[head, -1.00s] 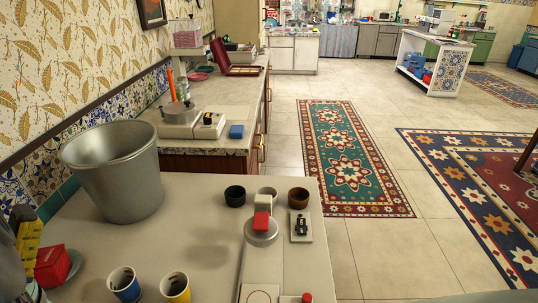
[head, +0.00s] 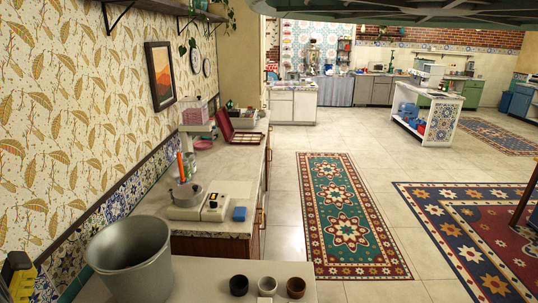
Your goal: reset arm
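My gripper is not in view, and no part of my arm can be made out with certainty. A tall metal samovar-like vessel (head: 313,54) stands far back against the tiled wall. Its details are too small to tell.
A large grey bucket (head: 130,262) stands on the near table (head: 215,272). A black cup (head: 239,285), a white block (head: 267,286) and a brown cup (head: 296,288) line its edge. A yellow and black object (head: 20,275) is at lower left. The floor (head: 280,205) beyond is open.

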